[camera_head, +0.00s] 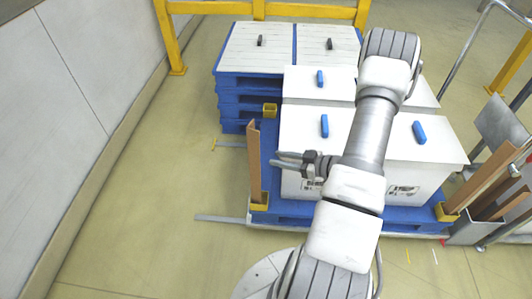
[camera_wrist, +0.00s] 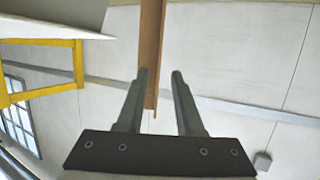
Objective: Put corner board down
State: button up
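A brown corner board (camera_head: 254,165) stands nearly upright at the near left corner of the blue pallet (camera_head: 330,214). Its lower end meets a yellow corner holder (camera_head: 259,202); I cannot tell how deep it sits. My gripper (camera_head: 276,160) is just right of the board, fingers pointing left towards it, apart and with nothing held between them. In the wrist view the board (camera_wrist: 152,40) runs down from the top edge, beyond my open gripper (camera_wrist: 160,72), one edge partly behind the left finger.
White boxes with blue handles (camera_head: 324,126) fill the pallet under my arm. More brown boards (camera_head: 485,180) lean in a rack at the right. Another yellow holder (camera_head: 446,212) is at the near right corner. A yellow rail (camera_head: 262,9) stands behind. The floor at left is clear.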

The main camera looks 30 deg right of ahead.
jog(key=v, duration=0.3)
jog(key=shift+s+d+r, duration=0.1)
jog(key=shift+s+d, duration=0.1)
jog(key=shift+s, duration=0.15)
jog(key=shift+w, duration=0.1)
